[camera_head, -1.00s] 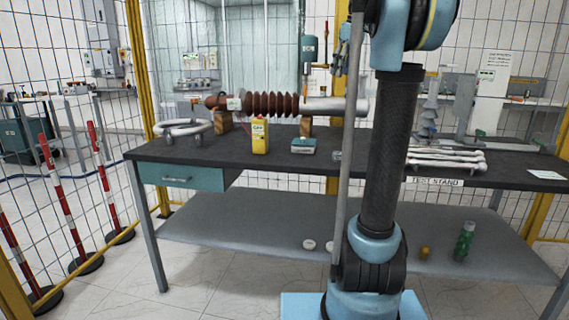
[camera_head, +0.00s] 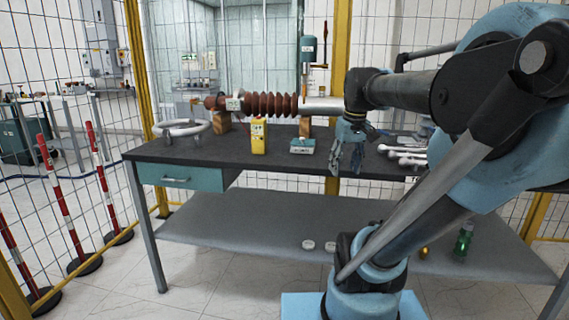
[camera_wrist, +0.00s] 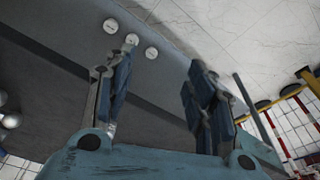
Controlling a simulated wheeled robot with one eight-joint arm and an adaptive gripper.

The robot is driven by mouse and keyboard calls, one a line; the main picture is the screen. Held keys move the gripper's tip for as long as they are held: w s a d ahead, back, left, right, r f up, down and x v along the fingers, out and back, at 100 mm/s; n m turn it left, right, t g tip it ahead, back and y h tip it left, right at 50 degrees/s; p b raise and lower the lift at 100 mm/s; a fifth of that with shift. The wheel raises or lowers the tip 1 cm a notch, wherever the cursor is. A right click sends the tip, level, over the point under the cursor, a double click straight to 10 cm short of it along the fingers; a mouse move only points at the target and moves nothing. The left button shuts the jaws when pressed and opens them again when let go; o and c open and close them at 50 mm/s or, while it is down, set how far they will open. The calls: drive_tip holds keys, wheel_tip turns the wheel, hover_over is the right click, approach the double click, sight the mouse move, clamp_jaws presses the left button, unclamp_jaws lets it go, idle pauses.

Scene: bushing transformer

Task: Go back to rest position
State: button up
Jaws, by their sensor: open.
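My gripper (camera_head: 346,160) hangs in front of the bench's front edge, right of its middle, with its fingers pointing down. It is open and empty. In the wrist view the two blue fingers of my gripper (camera_wrist: 157,78) stand apart, with nothing between them. The brown ribbed bushing (camera_head: 268,104) lies on wooden supports on the dark bench top (camera_head: 190,152). My wrist hides part of the bushing's grey right end.
A yellow tester (camera_head: 259,137), a small teal-and-white device (camera_head: 302,146) and a pale ring (camera_head: 183,128) stand on the bench. White bars (camera_head: 404,152) lie at right, partly hidden by my arm. White discs (camera_wrist: 131,39) lie on the lower shelf. Red-white posts (camera_head: 105,185) stand left.

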drive_tip(key=s+f+m, duration=0.1)
drive_tip(key=s+f, duration=0.4)
drive_tip(key=f, duration=0.3)
drive_tip(key=s+f+m, duration=0.1)
drive_tip(key=s+f, duration=0.5)
drive_tip(key=f, duration=0.3)
drive_tip(key=shift+d+f+m+h, duration=0.15)
drive_tip(key=shift+f+m+h, duration=0.15)
drive_tip(key=shift+s, duration=0.1)
